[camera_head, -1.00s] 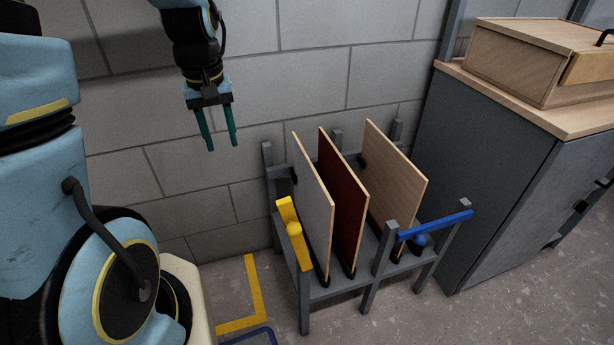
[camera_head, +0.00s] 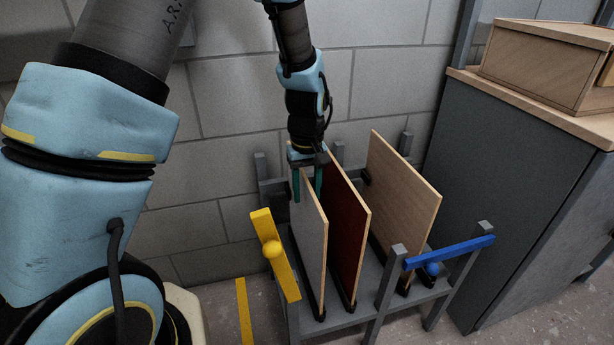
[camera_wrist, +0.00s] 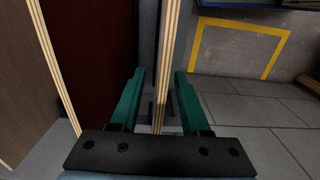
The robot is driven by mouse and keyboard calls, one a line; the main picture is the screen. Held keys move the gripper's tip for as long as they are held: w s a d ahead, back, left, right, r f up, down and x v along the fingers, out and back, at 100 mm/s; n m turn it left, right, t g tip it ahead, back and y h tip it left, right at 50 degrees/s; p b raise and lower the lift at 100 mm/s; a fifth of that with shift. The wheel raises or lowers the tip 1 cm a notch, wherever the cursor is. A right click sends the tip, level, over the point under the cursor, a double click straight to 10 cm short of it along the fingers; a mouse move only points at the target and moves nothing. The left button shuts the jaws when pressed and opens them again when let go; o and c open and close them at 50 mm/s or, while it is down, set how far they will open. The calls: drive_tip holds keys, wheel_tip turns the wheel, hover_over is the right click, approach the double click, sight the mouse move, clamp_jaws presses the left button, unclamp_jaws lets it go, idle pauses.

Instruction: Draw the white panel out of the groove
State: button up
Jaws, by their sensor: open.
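The white panel (camera_head: 310,235) stands upright in the leftmost groove of a grey rack (camera_head: 388,285). Its pale face and light wooden edge show in the head view. My gripper (camera_head: 308,187) is over the panel's upper edge, pointing down, with its green fingers apart. In the wrist view the white panel's layered edge (camera_wrist: 171,50) runs between the two fingers of my gripper (camera_wrist: 160,73). Gaps show on both sides, and I cannot tell whether either finger touches it. The base of the panel in the groove is partly hidden.
A dark red panel (camera_head: 348,235) stands close to the right of the white one, and a wooden panel (camera_head: 402,205) further right. A yellow bar with a knob (camera_head: 274,252) is at the rack's left front, a blue bar (camera_head: 450,252) at its right. A grey cabinet (camera_head: 500,200) stands at right.

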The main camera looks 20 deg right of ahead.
sight(309, 223)
drive_tip(key=shift+f, duration=1.55)
clamp_jaws()
drive_tip(key=c, duration=0.6)
unclamp_jaws()
drive_tip(key=shift+c, duration=0.2)
clamp_jaws()
drive_tip(key=shift+r, duration=0.15)
